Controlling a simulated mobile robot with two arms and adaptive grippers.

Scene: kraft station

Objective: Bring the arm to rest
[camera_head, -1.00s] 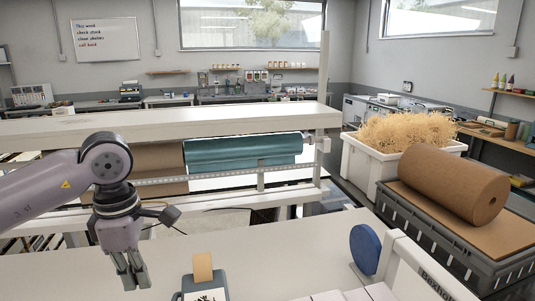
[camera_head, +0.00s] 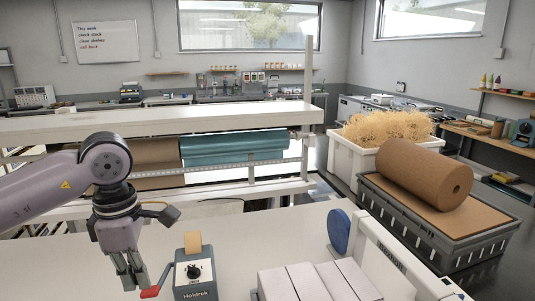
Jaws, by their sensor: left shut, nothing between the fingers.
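My left arm comes in from the left in the head view. Its gripper (camera_head: 130,276) points down over the white worktop (camera_head: 245,240), with its fingers shut and nothing between them. The fingertips are close to a red-tipped lever on a grey device marked Holdtrek (camera_head: 195,274); I cannot tell whether they touch. My right gripper is not in view.
White boxes (camera_head: 315,282) stand in a row on the worktop, with a blue disc (camera_head: 339,232) behind them. Paper rolls, brown (camera_head: 150,155) and teal (camera_head: 235,147), hang beyond. At right are a brown roll (camera_head: 428,174) and a straw-filled bin (camera_head: 350,158).

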